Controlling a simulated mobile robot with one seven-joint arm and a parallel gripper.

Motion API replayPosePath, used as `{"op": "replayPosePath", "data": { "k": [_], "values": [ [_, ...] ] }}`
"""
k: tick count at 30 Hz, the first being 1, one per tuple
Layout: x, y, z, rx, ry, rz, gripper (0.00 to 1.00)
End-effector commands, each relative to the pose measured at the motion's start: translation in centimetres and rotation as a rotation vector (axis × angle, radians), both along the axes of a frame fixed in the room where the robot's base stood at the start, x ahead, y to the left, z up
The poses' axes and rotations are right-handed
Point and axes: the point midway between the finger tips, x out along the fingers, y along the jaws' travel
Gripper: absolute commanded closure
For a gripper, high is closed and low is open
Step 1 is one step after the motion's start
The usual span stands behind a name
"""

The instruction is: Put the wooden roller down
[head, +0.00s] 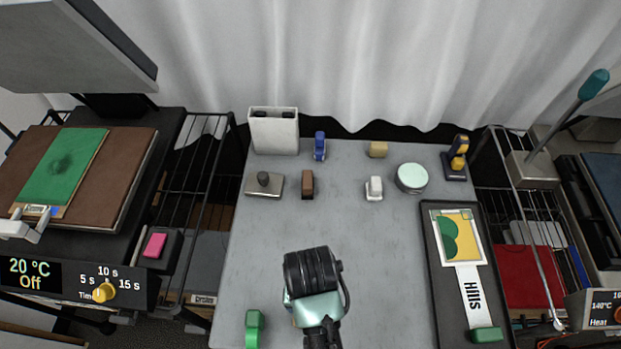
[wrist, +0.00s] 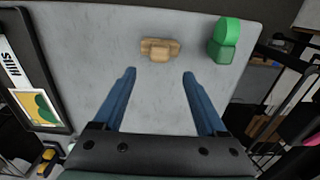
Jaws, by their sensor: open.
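The wooden roller (wrist: 160,48), a small tan piece with a raised middle, lies on the grey table (wrist: 90,45) near its front edge in the wrist view. My gripper (wrist: 159,73) is open, its two blue fingers spread and empty. The roller lies just beyond the fingertips, about centred between them, with clear table showing between. In the head view my arm hides most or all of the roller, and the fingers cannot be made out there.
A green tool (head: 254,328) stands close to the roller; it also shows in the wrist view (wrist: 224,40). A black tray (head: 448,300) with a print and a "Hills" strip lies at the right. Several small tools line the back. The table's middle is clear.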

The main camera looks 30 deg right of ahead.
Motion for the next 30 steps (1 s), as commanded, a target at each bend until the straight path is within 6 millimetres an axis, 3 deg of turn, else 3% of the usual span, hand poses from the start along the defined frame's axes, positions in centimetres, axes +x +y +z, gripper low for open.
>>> {"op": "replayPosePath", "data": {
  "k": [4, 13, 17, 20, 23, 24, 26, 27, 29, 30],
  "values": [
    [0.0, 0.0, 1.4, -0.001, -0.001, 0.000, 0.26],
    [0.1, 0.0, 1.8, -0.002, -0.005, 0.001, 0.26],
    [3.2, -0.4, 3.6, -0.035, -0.112, 0.029, 0.26],
    [8.9, -0.7, 8.0, -0.100, -0.325, 0.085, 0.26],
    [15.5, -0.4, 15.4, -0.189, -0.615, 0.155, 0.26],
    [17.7, -0.2, 18.9, -0.225, -0.735, 0.181, 0.26],
    [20.3, 0.5, 24.4, -0.280, -0.912, 0.218, 0.26],
    [21.6, 1.1, 28.3, -0.316, -1.028, 0.239, 0.26],
    [22.9, 2.1, 34.3, -0.369, -1.204, 0.268, 0.26],
    [23.2, 2.9, 38.3, -0.405, -1.320, 0.285, 0.26]
  ]
}}
